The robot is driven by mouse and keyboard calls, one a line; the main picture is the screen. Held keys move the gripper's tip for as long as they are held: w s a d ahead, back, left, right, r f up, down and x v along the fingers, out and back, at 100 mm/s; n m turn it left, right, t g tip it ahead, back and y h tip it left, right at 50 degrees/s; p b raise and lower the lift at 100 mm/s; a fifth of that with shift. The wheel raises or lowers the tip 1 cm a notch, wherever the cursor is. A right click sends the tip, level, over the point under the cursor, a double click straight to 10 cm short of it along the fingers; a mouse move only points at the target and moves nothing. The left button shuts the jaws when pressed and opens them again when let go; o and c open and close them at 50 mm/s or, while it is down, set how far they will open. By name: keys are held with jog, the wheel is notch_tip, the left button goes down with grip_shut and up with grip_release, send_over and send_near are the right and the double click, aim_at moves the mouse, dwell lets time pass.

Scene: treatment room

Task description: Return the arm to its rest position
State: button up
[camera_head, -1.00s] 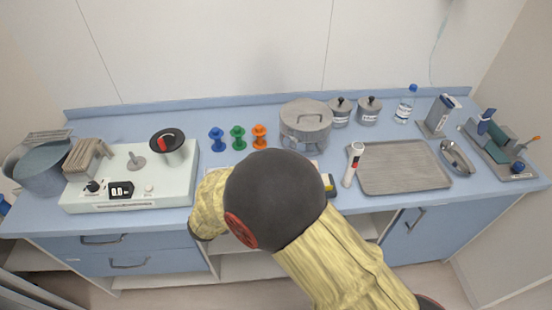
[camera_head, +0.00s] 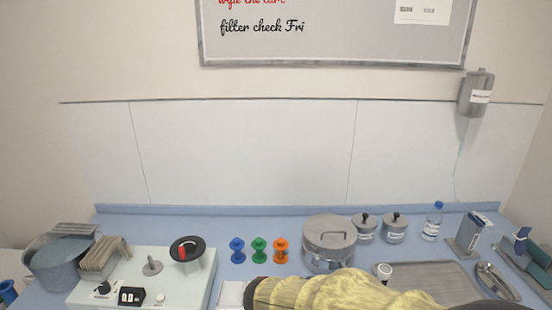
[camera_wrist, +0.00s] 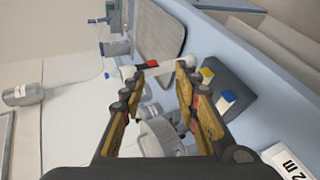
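My arm's yellow sleeve (camera_head: 340,291) crosses the bottom of the head view, and its end is out of that picture. In the wrist view my gripper (camera_wrist: 162,76) is open, with its two fingers well apart and nothing held between them. A white stick-shaped device with a red band (camera_wrist: 150,65) shows beyond the fingertips, apart from them as far as I can tell. The lidded steel pot (camera_wrist: 158,135) shows between the fingers, farther off.
The blue counter (camera_head: 185,223) carries a white control unit (camera_head: 85,292), a lidded pot (camera_head: 329,243), two canisters, a bottle (camera_head: 433,221) and a metal tray (camera_head: 435,278). Blue, green and orange spools (camera_head: 281,250) stand left of the pot. A dark box (camera_wrist: 228,90) lies beside my gripper.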

jog(key=s+d+r+m+g+y, duration=0.1)
jog(key=s+d+m+y, duration=0.15)
jog(key=s, duration=0.45)
jog(key=s+d+r+m+g+y, duration=0.1)
jog(key=s+d+r+g+y, duration=0.1)
jog(key=s+y, duration=0.3)
jog(key=s+a+r+m+t+y, duration=0.1)
jog(key=s+a+r+t+y, duration=0.2)
jog(key=s, duration=0.4)
jog(key=shift+a+r+t+y, duration=0.4)
jog(key=shift+a+r, duration=0.25)
jog(key=shift+a, duration=0.25)
jog(key=shift+c, duration=0.5)
